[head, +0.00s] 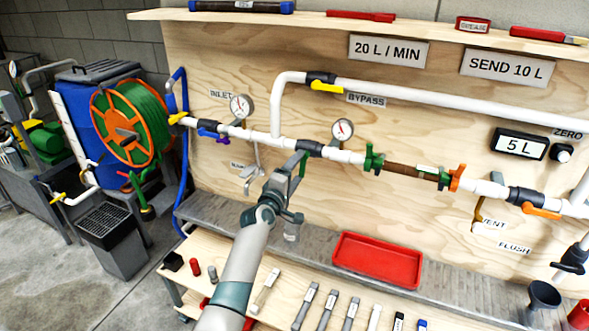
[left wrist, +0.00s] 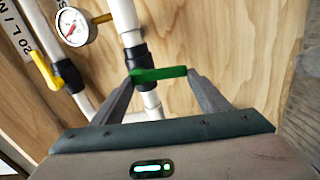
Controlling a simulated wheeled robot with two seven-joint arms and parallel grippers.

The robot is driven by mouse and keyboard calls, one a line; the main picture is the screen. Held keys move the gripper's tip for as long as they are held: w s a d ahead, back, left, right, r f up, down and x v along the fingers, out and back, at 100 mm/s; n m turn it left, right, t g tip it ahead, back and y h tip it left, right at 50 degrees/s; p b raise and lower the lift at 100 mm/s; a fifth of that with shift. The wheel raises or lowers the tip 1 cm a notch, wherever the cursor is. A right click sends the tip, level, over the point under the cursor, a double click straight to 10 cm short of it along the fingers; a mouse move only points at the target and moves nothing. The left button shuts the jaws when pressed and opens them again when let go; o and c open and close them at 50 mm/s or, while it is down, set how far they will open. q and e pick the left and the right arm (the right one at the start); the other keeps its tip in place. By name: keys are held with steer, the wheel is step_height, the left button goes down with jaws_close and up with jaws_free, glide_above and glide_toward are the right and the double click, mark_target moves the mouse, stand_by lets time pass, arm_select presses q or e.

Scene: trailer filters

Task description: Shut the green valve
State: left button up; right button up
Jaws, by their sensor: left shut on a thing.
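The green valve has a black body (head: 311,149) on the white pipe, between the two gauges, and a green lever handle (head: 303,164). In the head view the handle hangs down from the pipe, partly hidden by my gripper. In the left wrist view the green handle (left wrist: 160,74) lies crosswise to the pipe, with the black valve body (left wrist: 136,60) behind it. My left gripper (head: 296,172) is at the handle and shut on it; its fingers (left wrist: 163,78) stand at the handle's two ends. My right gripper is in neither view.
A brown filter section (head: 405,170) sits to the right. A red tray (head: 376,288) lies on the ledge below. Several tools lie on the bench in front.

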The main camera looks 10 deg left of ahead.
arm_select(q)
steer(key=shift+d+f+n, duration=0.1)
steer(key=shift+d+n, duration=0.05)
steer(key=shift+n, duration=0.35)
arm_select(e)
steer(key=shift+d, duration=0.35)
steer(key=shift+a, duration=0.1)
arm_select(q)
steer(key=o, duration=1.3)
steer(key=shift+o, duration=1)
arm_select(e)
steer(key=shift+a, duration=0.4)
arm_select(q)
steer(key=shift+s, duration=0.2)
